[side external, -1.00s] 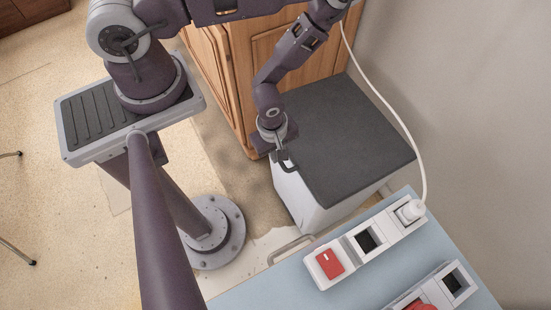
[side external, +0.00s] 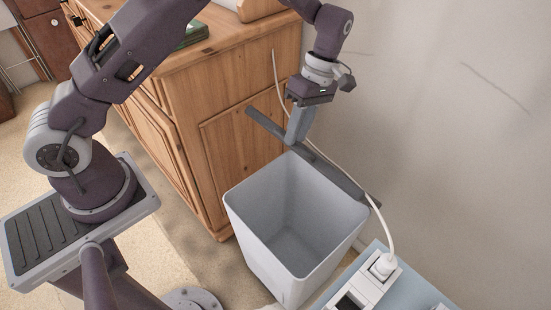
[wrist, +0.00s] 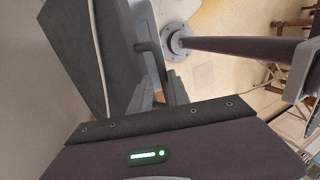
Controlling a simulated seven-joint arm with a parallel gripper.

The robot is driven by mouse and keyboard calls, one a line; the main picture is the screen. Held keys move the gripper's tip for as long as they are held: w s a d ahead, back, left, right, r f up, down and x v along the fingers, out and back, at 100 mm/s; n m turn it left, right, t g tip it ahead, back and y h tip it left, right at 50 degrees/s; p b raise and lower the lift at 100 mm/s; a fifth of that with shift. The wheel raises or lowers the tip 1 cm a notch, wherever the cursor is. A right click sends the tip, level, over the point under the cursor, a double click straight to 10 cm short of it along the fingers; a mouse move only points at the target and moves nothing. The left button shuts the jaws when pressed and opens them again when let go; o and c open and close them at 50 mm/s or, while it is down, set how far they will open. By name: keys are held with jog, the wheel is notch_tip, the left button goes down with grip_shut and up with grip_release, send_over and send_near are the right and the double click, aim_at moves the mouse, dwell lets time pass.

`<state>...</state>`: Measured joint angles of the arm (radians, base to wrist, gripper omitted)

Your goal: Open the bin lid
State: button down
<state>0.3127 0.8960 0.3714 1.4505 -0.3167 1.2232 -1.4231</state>
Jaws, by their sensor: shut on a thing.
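The grey bin (side external: 252,228) stands open in the side view, its empty inside visible from above. Its dark grey lid (side external: 342,182) is raised at the back of the bin and shows nearly edge-on, tilted up steeply. My gripper (side external: 297,138) is above the bin's back rim, shut on the lid. In the wrist view the lid (wrist: 75,65) fills the left side, and my gripper's fingers (wrist: 162,88) are close together beside it. The exact contact at the fingertips is partly hidden.
A wooden dresser (side external: 240,150) stands behind and left of the bin. The wall (side external: 440,130) is to the right. A white cable (side external: 386,225) runs behind the lid to a plug on the blue surface (side external: 405,285) at front right.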

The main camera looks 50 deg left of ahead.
jog(key=w, duration=0.1)
jog(key=w+r, duration=0.1)
jog(key=w, duration=0.3)
jog(key=shift+w+a+r, duration=0.15)
jog(key=shift+w+r, duration=0.1)
jog(key=shift+r, duration=0.1)
jog(key=c, duration=1.5)
grip_release()
jog(key=shift+o, duration=0.2)
jog(key=shift+r, duration=0.1)
jog(key=v, duration=0.7)
jog(key=shift+s, duration=0.15)
jog(key=shift+r, duration=0.1)
